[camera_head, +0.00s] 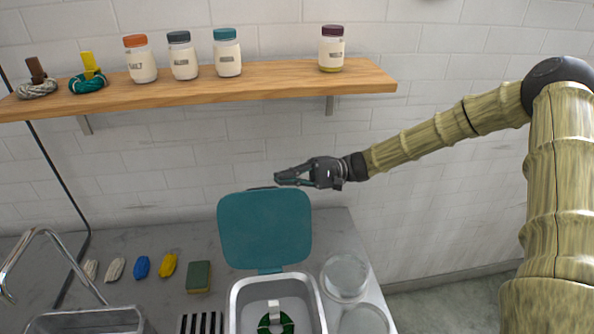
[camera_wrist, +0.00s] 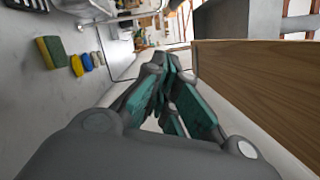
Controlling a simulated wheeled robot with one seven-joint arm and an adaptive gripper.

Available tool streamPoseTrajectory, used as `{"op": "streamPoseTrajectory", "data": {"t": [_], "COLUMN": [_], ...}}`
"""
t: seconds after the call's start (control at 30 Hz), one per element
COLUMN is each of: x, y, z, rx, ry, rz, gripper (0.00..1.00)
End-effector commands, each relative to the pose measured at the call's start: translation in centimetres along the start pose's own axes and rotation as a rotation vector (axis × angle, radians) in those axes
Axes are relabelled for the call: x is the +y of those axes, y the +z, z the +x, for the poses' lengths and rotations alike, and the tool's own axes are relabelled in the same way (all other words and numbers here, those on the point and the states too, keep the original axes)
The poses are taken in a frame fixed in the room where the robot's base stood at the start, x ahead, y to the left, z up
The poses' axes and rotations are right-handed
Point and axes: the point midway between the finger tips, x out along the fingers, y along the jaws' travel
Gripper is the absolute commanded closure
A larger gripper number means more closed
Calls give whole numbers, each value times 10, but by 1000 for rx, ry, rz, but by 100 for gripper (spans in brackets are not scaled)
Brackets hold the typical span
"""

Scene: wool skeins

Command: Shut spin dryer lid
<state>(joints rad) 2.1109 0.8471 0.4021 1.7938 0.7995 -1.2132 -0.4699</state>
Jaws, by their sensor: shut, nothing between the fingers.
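The spin dryer lid (camera_head: 265,228) is a teal rounded panel. It stands raised, hinged at the back of the grey spin dryer (camera_head: 236,300) in the head view. The dryer is open at the top, with something dark green and a pale tag (camera_head: 274,308) inside. My gripper (camera_head: 277,179) is just above the lid's top edge, pointing left. Its fingers are shut and hold nothing. In the head view I cannot tell whether it touches the lid or stands behind it. My gripper (camera_wrist: 172,72) also shows in the wrist view, where I cannot make out the lid.
A wooden shelf (camera_head: 285,78) with several jars runs above my gripper. On the counter (camera_head: 130,235) lie several small skeins and a green sponge (camera_head: 199,277). Glass jars (camera_head: 345,274) stand right of the dryer. A tap (camera_head: 55,240) and sink are at left.

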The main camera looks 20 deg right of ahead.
Motion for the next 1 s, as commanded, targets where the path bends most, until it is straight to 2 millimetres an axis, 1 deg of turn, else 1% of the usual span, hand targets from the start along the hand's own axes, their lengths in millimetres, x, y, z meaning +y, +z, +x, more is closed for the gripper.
{"op": "streamPoseTrajectory", "data": {"t": [0.03, 0.23, 0.4, 0.6, 0.73, 1.0], "x": [-3, -2, -4, -2, 0, 0], "y": [2, 2, 22, 35, 38, 39], "z": [10, 44, 48, 51, 51, 51], "rx": [-2, -3, -3, -2, -2, -2], "ry": [2, 3, 1, 1, 1, 1], "rz": [2, 4, 0, 1, 0, 0], "gripper": [100, 100, 100, 100, 100, 100]}}
